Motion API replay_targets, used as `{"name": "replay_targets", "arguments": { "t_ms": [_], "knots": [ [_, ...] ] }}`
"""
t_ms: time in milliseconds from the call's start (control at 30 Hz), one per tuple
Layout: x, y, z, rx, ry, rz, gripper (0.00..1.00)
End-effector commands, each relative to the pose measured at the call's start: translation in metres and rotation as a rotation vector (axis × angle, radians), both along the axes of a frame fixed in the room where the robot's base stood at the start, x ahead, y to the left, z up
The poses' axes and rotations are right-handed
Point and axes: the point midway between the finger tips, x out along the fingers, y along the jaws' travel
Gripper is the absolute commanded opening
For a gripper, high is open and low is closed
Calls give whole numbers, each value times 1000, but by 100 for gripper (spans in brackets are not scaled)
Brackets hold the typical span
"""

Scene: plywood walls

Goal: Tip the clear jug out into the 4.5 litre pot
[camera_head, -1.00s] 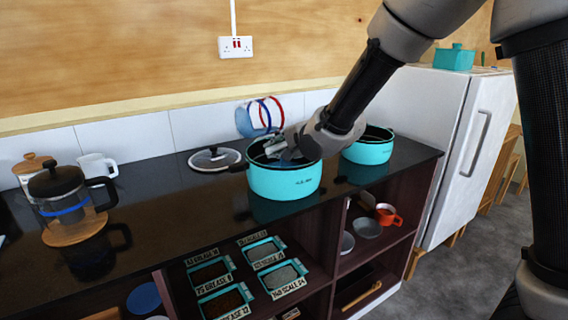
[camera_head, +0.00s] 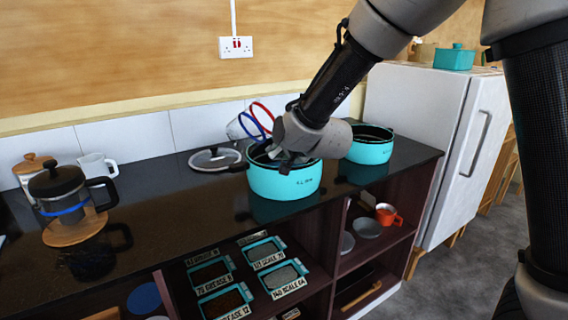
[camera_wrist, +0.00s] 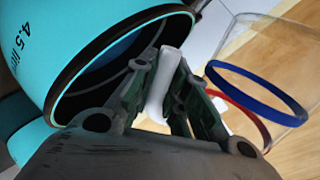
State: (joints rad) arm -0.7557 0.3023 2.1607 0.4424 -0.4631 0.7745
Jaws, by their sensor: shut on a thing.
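The clear jug (camera_head: 236,128), with a blue ring and a red ring, is tilted beside the far rim of the near turquoise pot (camera_head: 284,182), partly hidden by my arm. In the wrist view the jug (camera_wrist: 240,36) is see-through at the right, and the pot (camera_wrist: 62,40) at the left reads "4.5". My gripper (camera_head: 287,157) is over the pot's mouth, shut on the jug's pale handle, which also shows in the wrist view (camera_wrist: 160,88). A bluish patch shows inside the pot; I cannot tell whether it is liquid.
A second turquoise pot (camera_head: 371,150) stands to the right. A glass lid (camera_head: 215,158) lies to the left on the dark counter (camera_head: 165,190). A coffee press (camera_head: 66,200) and a white mug (camera_head: 97,166) stand further left. Labelled trays (camera_head: 265,254) are below.

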Motion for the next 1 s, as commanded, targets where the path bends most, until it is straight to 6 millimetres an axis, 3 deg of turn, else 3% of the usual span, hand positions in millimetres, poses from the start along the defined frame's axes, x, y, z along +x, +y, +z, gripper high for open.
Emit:
{"name": "replay_targets", "arguments": {
  "t_ms": [200,433,700,1000],
  "knots": [
    [8,-8,-5,-158,-151,-3,0],
    [16,-16,18,-345,-332,-4,0],
    [7,-7,50,-587,-569,0,0],
    [0,2,61,-782,-766,4,0]
  ]
}}
